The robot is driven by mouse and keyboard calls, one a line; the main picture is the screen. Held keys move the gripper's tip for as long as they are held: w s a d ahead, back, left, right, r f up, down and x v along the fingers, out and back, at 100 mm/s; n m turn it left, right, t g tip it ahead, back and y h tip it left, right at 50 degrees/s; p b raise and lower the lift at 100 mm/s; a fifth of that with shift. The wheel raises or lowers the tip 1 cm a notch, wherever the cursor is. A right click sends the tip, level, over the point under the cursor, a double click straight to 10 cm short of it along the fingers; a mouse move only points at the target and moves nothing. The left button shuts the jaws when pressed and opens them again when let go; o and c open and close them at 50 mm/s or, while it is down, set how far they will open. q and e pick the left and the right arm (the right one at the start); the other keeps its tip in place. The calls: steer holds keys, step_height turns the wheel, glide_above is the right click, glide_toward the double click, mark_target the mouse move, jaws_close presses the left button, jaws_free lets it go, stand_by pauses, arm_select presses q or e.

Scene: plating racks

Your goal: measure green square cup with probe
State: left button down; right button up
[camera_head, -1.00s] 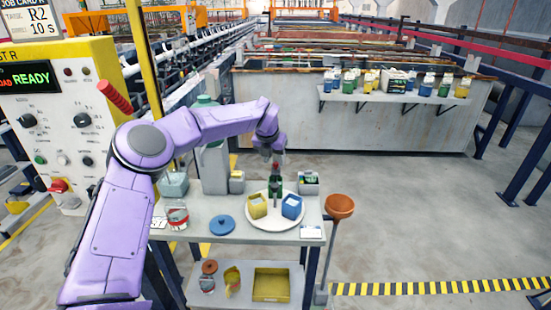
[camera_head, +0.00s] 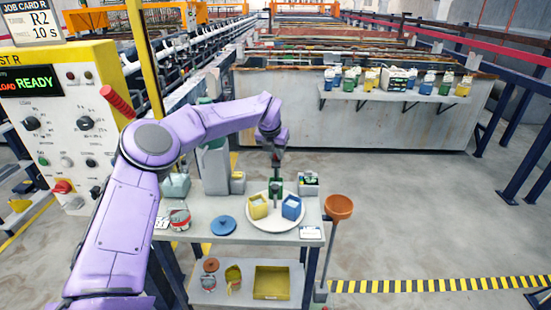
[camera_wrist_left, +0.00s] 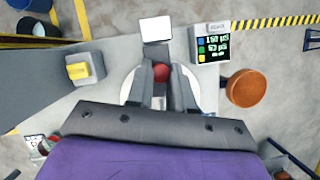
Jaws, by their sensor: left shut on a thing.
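My left gripper (camera_head: 276,157) points down over the round white plate (camera_head: 263,224). It is shut on the probe, whose red top (camera_wrist_left: 161,73) shows between the fingers in the left wrist view. The green square cup (camera_head: 276,189) stands at the back of the plate, directly below the gripper. The probe's lower end is at the cup, but I cannot tell how deep it reaches. A yellow square cup (camera_head: 258,209) and a blue square cup (camera_head: 292,208) stand in front. The meter (camera_head: 309,183) is right of the plate; its lit display (camera_wrist_left: 213,46) shows in the wrist view. My right gripper is not in view.
A blue round lid (camera_head: 222,226) lies left of the plate. A grey jug (camera_head: 214,165) stands at the back left. An orange bowl-shaped thing (camera_head: 339,207) is at the table's right edge. A yellow tray (camera_head: 271,283) is on the lower shelf. The floor to the right is clear.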

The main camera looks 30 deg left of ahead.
arm_select(q)
steer(key=shift+r, duration=0.9)
steer(key=shift+w+r, duration=0.1)
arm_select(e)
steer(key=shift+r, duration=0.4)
arm_select(q)
steer(key=c, duration=1)
jaws_free()
steer(key=shift+r, duration=0.1)
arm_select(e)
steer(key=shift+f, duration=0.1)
arm_select(q)
steer(key=b+v, duration=0.2)
steer(key=v, duration=0.8)
steer(key=shift+s+r+b, duration=0.15)
steer(key=shift+s+b, duration=0.05)
steer(key=shift+b, duration=0.15)
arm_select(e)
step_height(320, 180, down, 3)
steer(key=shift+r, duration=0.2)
arm_select(q)
steer(key=shift+d, duration=0.1)
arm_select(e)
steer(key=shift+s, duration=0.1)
